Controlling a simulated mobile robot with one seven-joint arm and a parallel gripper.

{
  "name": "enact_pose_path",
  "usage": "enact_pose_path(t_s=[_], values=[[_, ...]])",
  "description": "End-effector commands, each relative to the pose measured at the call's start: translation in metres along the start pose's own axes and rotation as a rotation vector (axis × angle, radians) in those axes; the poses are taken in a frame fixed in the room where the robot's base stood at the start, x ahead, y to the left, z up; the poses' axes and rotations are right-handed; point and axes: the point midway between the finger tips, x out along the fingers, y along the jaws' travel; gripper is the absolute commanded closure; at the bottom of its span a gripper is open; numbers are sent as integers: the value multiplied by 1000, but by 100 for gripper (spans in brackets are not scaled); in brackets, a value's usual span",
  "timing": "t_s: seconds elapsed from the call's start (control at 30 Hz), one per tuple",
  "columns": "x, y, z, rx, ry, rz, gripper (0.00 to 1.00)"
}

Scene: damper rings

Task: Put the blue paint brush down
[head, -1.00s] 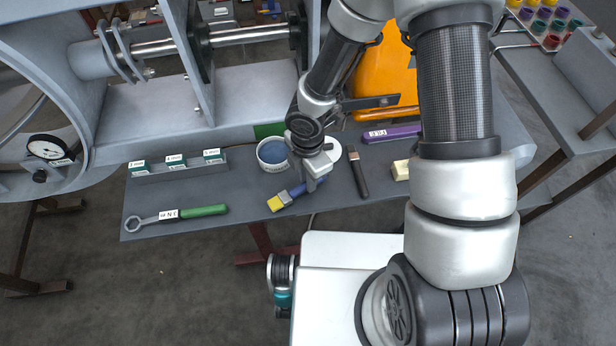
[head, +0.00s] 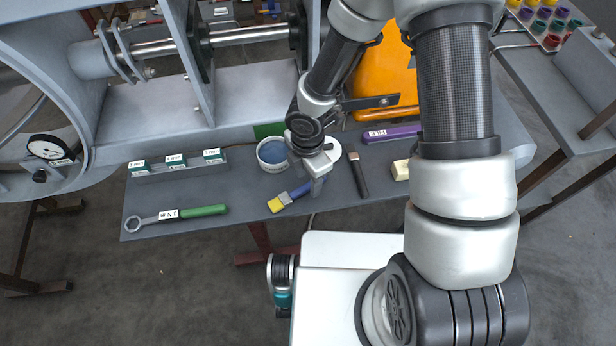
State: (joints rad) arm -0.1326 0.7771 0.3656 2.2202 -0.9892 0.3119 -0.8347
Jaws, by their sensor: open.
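The blue paint brush (head: 289,197) has yellow bristles, a grey metal band and a blue handle. It lies on the grey bench top near its front edge, bristles to the left. My gripper (head: 317,188) is open, pointing down right at the brush's handle. The gripper covers part of the handle, and I cannot tell whether a finger still touches it.
A white bowl with blue contents (head: 272,153) stands just behind the brush. A dark-handled tool (head: 358,175), a purple tool (head: 390,134) and a cream block (head: 401,170) lie to the right. A green-handled wrench (head: 203,210) and a rack of small boxes (head: 180,170) are left.

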Motion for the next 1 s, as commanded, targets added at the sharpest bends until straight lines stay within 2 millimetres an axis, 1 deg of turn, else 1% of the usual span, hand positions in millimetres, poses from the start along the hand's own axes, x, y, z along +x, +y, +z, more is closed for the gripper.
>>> enact_pose_path(t_s=[0.23, 0.37, 0.47, 0.8, 0.9, 1.0], values=[[-2, 0, 0, 1, 0, 0, 55], [-14, 1, 1, 2, -1, 2, 55], [-34, 1, 2, 3, -2, 4, 55], [-118, 1, 1, 3, -2, 4, 55], [-139, 1, 2, 3, -2, 3, 55], [-155, 0, 1, 3, -2, 2, 55]])
